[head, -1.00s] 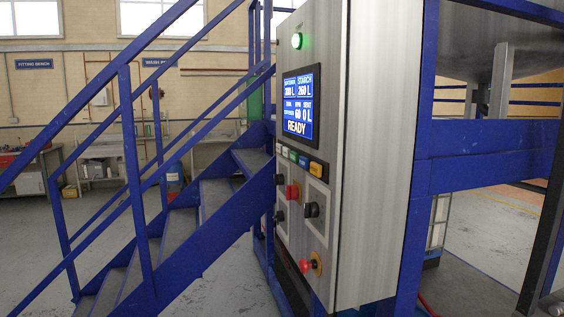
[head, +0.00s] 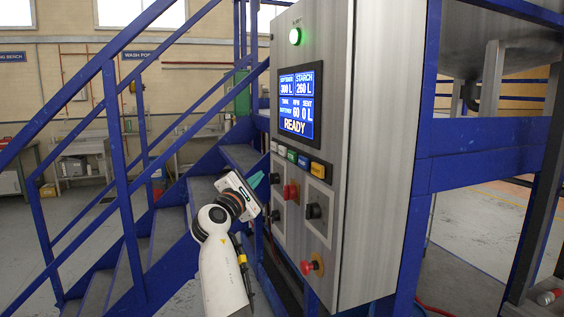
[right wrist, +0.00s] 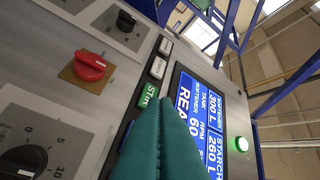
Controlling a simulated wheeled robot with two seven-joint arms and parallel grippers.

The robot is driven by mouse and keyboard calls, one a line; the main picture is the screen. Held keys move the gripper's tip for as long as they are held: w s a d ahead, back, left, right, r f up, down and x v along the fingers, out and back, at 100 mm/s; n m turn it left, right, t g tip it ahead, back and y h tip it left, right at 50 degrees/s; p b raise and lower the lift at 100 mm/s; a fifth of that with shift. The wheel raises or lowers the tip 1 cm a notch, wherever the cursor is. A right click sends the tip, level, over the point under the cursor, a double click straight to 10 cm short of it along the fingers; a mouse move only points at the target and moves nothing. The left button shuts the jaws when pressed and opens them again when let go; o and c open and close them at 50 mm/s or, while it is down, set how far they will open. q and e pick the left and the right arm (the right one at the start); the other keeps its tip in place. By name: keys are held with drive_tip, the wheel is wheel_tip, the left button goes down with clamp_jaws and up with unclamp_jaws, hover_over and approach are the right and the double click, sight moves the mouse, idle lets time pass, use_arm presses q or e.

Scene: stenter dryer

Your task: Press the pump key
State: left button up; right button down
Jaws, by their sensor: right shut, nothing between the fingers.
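A row of coloured keys (head: 297,158) runs below the screen on the steel control cabinet: two pale ones, then green, blue and yellow. Their lettering is too small in the head view to tell which is the pump key. My right gripper (head: 256,180) is shut and empty, to the left of the cabinet front in the head view. In the right wrist view its teal fingers (right wrist: 168,112) are together over the panel beside the green key (right wrist: 148,96), whose label is partly covered. The fingers hide the lower end of the key row; contact is not clear. My left gripper is not in view.
The screen (head: 299,101) reads READY and a green lamp (head: 295,36) glows above it. A red knob (head: 291,192), black knobs and a red mushroom button (head: 307,267) sit below the keys. Blue-railed stairs (head: 187,197) stand left, close behind my arm.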

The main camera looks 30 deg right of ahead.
drive_tip(key=shift+s+a+r+g, duration=0.1)
drive_tip(key=shift+s+r+g, duration=0.05)
drive_tip(key=shift+r, duration=0.45)
drive_tip(key=shift+s+r+g, duration=0.1)
drive_tip(key=shift+r+g, duration=0.05)
drive_tip(key=shift+r, duration=0.4)
drive_tip(key=p, duration=0.2)
approach(299, 160)
drive_tip(key=w+d+r, duration=0.1)
drive_tip(key=w+d, duration=0.1)
drive_tip(key=w, duration=0.1)
drive_tip(key=shift+d+p, duration=0.35)
drive_tip(key=shift+d, duration=0.55)
idle(0.6)
drive_tip(key=shift+d+r+p, duration=0.1)
drive_tip(key=shift+d+p, duration=0.2)
drive_tip(key=shift+p, duration=0.05)
drive_tip(key=shift+s+d, duration=0.1)
